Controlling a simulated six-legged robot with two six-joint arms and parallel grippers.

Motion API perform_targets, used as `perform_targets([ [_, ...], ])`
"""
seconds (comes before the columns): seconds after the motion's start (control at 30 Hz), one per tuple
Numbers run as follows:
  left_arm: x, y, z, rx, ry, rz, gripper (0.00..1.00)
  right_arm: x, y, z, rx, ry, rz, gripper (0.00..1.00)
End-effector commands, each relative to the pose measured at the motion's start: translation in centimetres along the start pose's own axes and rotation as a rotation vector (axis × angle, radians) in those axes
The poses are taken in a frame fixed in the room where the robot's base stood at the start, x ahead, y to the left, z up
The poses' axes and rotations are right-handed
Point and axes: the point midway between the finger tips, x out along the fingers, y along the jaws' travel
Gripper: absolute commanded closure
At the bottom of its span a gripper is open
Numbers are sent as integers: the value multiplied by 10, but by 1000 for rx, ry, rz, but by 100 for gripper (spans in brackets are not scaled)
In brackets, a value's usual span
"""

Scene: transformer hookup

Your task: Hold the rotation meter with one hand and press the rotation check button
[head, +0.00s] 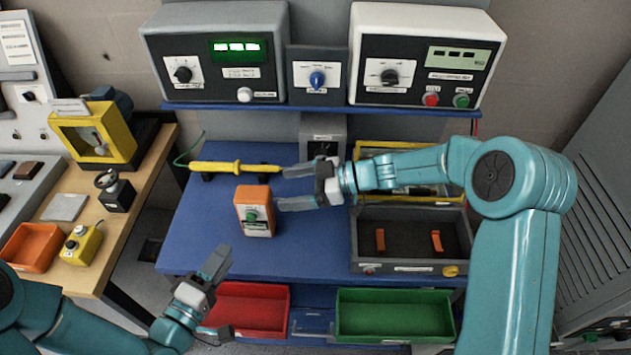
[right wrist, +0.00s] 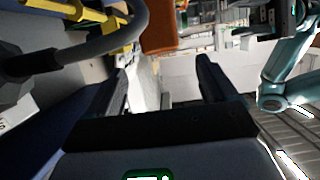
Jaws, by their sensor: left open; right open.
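The rotation meter (head: 254,211) is an orange handheld box with a pale front and a green button (head: 252,216). It stands on the blue bench, left of its middle. My right gripper (head: 282,188) is open just to the right of the meter, fingers pointing toward it, with nothing between them. In the right wrist view an orange block (right wrist: 160,28), which looks like the meter, shows at the top, beyond the open fingers. My left gripper (head: 221,298) is open and empty, low in front of the bench near the red bin.
A yellow probe (head: 234,167) lies behind the meter on dark rests. A grey tray (head: 410,266) with orange pieces is at right. Red (head: 250,310) and green (head: 394,314) bins sit below the bench front. The blue top (head: 205,225) left of the meter is clear.

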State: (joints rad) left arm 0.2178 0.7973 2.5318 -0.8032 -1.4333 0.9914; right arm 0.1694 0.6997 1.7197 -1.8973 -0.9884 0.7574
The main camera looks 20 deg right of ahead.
Motion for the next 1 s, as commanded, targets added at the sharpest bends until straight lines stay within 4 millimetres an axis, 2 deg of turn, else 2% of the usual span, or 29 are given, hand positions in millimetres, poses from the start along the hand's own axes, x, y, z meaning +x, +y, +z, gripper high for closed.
perform_targets([
  [0.03,0,0,0,0,0,0,57,13,-1,0,-1,0,-5,15],
  [0.2,0,0,0,0,0,0,57,50,-1,0,0,-1,-3,15],
  [0.4,0,0,0,0,0,0,57,83,0,0,-1,0,-1,15],
  [0.6,0,0,0,0,0,0,57,97,0,0,0,-1,2,15],
  [0.87,0,0,0,0,0,0,57,99,0,0,0,-1,2,15],
  [0.9,0,0,0,0,0,0,57,99,0,0,0,-1,2,18],
  [0.97,0,0,0,0,0,0,57,99,0,0,0,-1,2,38],
  [1.0,0,0,0,0,0,0,57,99,0,0,0,-1,2,51],
])
